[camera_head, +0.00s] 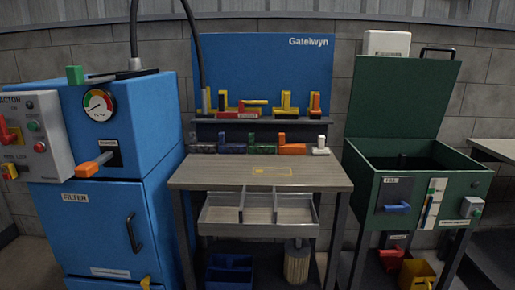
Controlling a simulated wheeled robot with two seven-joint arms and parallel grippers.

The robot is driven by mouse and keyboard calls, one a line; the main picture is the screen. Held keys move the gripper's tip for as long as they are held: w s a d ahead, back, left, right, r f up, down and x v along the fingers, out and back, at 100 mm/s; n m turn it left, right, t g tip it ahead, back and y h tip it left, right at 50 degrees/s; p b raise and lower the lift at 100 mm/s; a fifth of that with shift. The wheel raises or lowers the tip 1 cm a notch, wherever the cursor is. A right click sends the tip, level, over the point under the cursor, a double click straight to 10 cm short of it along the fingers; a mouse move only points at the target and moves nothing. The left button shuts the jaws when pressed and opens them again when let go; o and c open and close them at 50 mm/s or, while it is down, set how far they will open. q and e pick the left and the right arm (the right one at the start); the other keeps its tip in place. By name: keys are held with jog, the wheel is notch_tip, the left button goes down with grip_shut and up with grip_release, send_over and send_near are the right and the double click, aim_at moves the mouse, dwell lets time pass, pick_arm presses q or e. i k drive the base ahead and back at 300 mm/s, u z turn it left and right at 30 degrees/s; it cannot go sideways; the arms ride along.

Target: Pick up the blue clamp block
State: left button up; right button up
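A row of small clamp-like blocks stands along the back of the workbench. A dark bluish block (232,149) left of the middle of the row looks most like the blue clamp block, but it is small and dim, so I cannot be sure of its colour. A similar dark block (203,149) is to its left, and a dark green block (264,149) is to its right. Neither of my grippers is in view.
The workbench (210,173) is clear in front of the row, with a yellow marking (271,171). An orange block (292,149) and a pale block (320,151) end the row. A blue filter cabinet (95,225) stands left, a green open-lidded box (415,175) right.

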aim_at(224, 148)
jog(key=u, duration=0.6)
jog(key=i, duration=0.6)
jog(key=u, duration=0.55)
